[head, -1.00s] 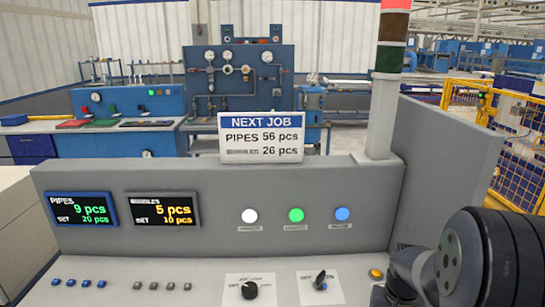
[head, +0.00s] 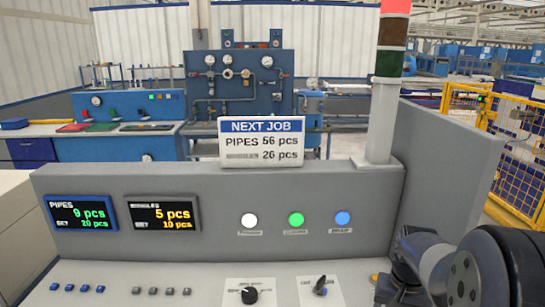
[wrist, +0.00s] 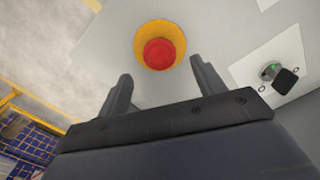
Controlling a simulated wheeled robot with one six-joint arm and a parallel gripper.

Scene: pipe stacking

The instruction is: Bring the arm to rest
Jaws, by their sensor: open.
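My gripper (wrist: 158,88) shows in the wrist view with its two dark fingers spread apart and nothing between them. Beyond the fingertips is a red mushroom button on a yellow base (wrist: 159,54), apart from the fingers in the picture. My dark arm joints show at the lower right of the head view; the gripper itself does not show there.
The grey control console (head: 280,180) carries two counter displays, white, green and blue lamps, and two rotary knobs (head: 249,294). A NEXT JOB sign (head: 261,140) and a signal tower (head: 385,100) stand on it. A yellow fence (head: 500,140) is at the right.

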